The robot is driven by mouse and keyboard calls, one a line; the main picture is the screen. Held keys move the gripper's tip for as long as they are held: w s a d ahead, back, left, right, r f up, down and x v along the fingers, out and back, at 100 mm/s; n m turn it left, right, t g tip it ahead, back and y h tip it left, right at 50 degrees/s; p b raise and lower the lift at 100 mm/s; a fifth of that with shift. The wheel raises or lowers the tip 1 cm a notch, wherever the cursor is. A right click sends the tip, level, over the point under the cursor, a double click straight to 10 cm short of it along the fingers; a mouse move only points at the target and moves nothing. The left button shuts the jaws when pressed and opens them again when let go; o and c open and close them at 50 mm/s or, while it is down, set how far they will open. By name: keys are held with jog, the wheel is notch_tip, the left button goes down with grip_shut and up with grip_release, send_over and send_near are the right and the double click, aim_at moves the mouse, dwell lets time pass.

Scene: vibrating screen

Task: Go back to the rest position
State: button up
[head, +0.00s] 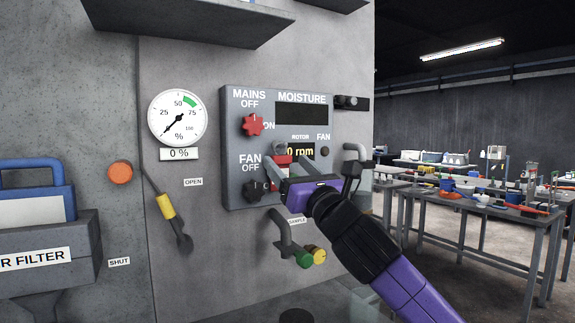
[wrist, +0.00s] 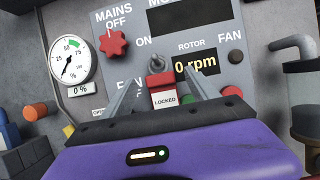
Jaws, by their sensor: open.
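My gripper (head: 274,172) is in front of the grey control panel (head: 233,140) on the wall. Its two fingers (wrist: 161,88) are apart in the wrist view, on either side of a red and white block marked LOCKED (wrist: 163,98). I cannot tell whether the fingers touch it. The red MAINS knob (head: 251,125) is above and left of my gripper, its pointer up. The black FAN knob (head: 256,191) is beside my left finger. The rotor display (wrist: 195,64) reads 0 rpm, and the MOISTURE display (head: 301,113) is dark.
A round gauge (head: 177,118) reads 0 %. A yellow-handled lever (head: 165,205) hangs between OPEN and SHUT labels. A pipe with a green and yellow end (head: 304,257) juts out below my gripper. A grey shelf (head: 190,20) overhangs above. Cluttered tables (head: 480,207) stand at right.

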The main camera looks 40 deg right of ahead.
jog(key=b+v, duration=0.1)
jog(key=v, duration=0.6)
